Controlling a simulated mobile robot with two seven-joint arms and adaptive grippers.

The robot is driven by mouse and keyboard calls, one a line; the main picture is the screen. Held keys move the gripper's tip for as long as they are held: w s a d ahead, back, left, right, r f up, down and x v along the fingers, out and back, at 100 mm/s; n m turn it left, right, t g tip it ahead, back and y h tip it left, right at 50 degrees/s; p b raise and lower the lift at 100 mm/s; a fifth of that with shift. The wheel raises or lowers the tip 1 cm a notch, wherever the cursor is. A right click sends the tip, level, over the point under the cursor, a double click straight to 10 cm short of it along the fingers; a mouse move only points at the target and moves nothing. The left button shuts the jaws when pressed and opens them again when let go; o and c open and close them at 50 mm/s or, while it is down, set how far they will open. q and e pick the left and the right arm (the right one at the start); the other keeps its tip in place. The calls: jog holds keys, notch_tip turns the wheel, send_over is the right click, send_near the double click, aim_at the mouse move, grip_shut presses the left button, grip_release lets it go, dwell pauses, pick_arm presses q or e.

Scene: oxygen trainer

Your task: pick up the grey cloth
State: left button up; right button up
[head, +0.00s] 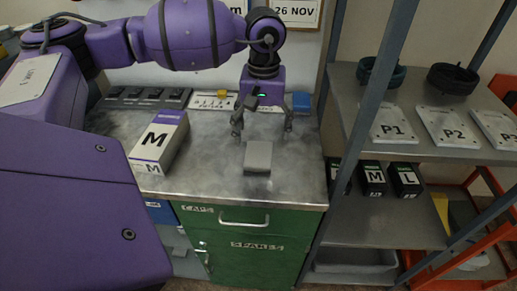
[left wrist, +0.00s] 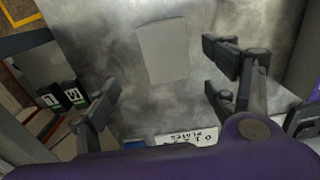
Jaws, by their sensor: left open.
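The grey cloth (head: 258,157) looks like a small folded rectangle lying flat on the metal worktop near its front edge. In the left wrist view the cloth (left wrist: 163,50) shows as a pale grey rectangle, ahead of the fingers and apart from them. My left gripper (head: 262,127) hangs over the worktop just behind the cloth, pointing down with its fingers spread. It is open and empty, and its fingers also show in the left wrist view (left wrist: 162,88). My right gripper is in neither view.
A white and purple box marked M (head: 158,140) stands left of the cloth. A blue block (head: 301,102) and a labelled plate (head: 212,103) are at the back. A shelf post (head: 368,95) rises to the right. The worktop around the cloth is clear.

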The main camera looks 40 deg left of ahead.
aim_at(258, 153)
pick_arm(q)
jog(key=f, duration=0.4)
jog(key=f+p, duration=0.1)
jog(key=f, duration=0.2)
jog(key=shift+s+a, duration=0.3)
jog(key=shift+a, duration=0.1)
jog(key=c, duration=1.1)
